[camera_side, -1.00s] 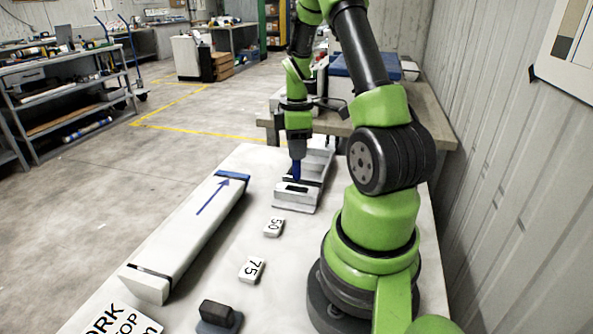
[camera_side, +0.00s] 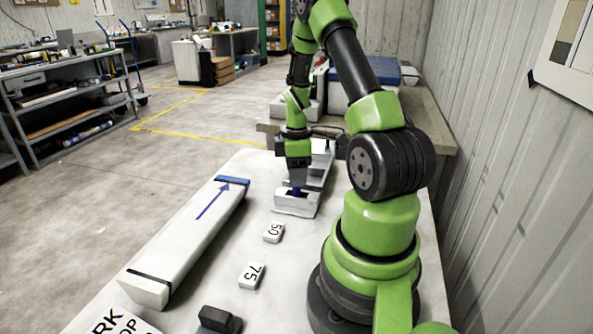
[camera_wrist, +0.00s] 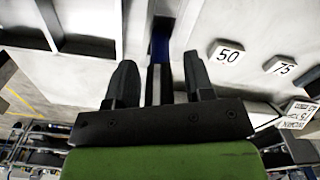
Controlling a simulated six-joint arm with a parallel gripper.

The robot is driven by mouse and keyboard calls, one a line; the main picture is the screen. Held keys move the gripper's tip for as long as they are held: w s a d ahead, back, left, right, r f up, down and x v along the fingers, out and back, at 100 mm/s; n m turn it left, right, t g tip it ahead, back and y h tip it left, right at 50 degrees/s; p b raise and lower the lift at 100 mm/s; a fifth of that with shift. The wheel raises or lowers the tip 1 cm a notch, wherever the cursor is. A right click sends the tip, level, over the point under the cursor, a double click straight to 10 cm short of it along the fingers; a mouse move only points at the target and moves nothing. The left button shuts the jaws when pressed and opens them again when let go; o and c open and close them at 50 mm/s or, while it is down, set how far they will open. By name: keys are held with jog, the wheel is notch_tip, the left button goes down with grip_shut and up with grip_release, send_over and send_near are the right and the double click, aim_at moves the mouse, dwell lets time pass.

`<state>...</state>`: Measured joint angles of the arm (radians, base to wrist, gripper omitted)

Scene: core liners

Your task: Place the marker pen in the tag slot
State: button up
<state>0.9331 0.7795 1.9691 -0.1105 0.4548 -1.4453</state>
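The white tag holder (camera_side: 293,208) stands at the far end of the table, with a dark slot in its top. The blue marker pen (camera_side: 296,191) is at that slot, its lower end hidden by the holder. My gripper (camera_side: 297,181) is directly above the holder, pointing down. In the wrist view, the fingers of my gripper (camera_wrist: 160,70) stand apart. A blue strip of the pen (camera_wrist: 160,45) shows in line with the gap between them, with pale surface visible on both sides. How deep the pen sits is hidden.
Number blocks 50 (camera_side: 273,232) and 75 (camera_side: 251,275) lie nearer on the table. A long white core liner (camera_side: 190,240) with a blue arrow lies at the left. A dark block (camera_side: 217,318) sits at the front.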

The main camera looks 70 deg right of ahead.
jog(key=shift+r, duration=0.1)
notch_tip(320, 180, up, 12)
jog(key=w+a+r+m+t, duration=0.2)
jog(key=a+r, duration=0.3)
jog(key=a, duration=0.3)
jog(key=w+a+r+m+t, duration=0.15)
jog(key=a+r, duration=0.25)
jog(key=a, duration=0.4)
jog(key=s+a+r+m+t+y, duration=0.2)
jog(key=s+a+m, duration=0.3)
jog(key=a, duration=0.5)
jog(key=shift+s+a+r+t, duration=0.4)
jog(key=shift+s+t, duration=0.45)
jog(key=shift+s, duration=0.15)
